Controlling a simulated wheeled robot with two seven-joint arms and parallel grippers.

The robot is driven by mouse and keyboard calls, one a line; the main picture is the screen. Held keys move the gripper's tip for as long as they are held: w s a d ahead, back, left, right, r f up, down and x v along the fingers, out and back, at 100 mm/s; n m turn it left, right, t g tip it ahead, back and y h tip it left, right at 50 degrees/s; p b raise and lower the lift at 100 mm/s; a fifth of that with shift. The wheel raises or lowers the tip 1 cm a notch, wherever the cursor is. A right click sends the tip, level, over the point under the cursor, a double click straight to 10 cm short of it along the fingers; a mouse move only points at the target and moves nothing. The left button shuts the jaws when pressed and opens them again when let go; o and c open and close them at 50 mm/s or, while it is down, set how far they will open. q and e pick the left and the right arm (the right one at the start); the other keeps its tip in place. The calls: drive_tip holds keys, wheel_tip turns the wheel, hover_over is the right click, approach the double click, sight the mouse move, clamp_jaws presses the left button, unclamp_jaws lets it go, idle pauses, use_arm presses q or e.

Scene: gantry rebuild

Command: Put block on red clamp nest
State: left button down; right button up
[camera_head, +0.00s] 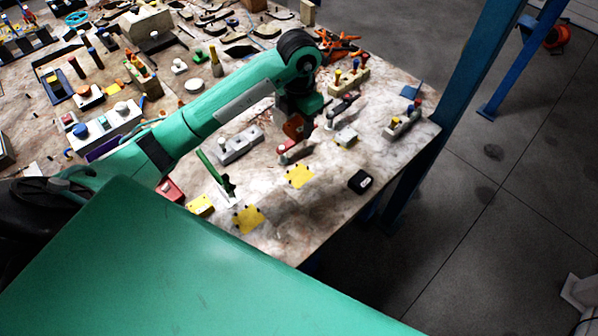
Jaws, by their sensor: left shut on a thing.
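My left gripper (297,126) hangs at the end of the green arm, over the right part of the table. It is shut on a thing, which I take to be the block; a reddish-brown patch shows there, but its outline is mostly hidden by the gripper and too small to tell. Just below and left of the gripper is a small clamp with a reddish part (284,148), close to the gripper in the picture. I cannot tell whether this is the red clamp nest or whether the held thing touches it. My right gripper is not in view.
Yellow pads with dark pins (299,177) (249,220) lie nearer the front edge. A black box (360,181) sits near the right edge, a grey holder (240,145) left of the gripper. The table's left side is crowded.

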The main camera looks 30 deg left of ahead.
use_arm(q)
drive_tip(key=p, duration=0.4)
hover_over(299, 176)
wheel_tip(299, 176, down, 15)
drive_tip(key=shift+r, duration=0.15)
drive_tip(key=shift+f+p, duration=0.6)
drive_tip(key=shift+f, duration=1.4)
drive_tip(key=shift+w+f, duration=0.1)
drive_tip(key=shift+f, duration=0.1)
drive_tip(key=shift+f, duration=0.2)
drive_tip(key=c, duration=0.7)
unclamp_jaws()
drive_tip(key=shift+r, duration=0.1)
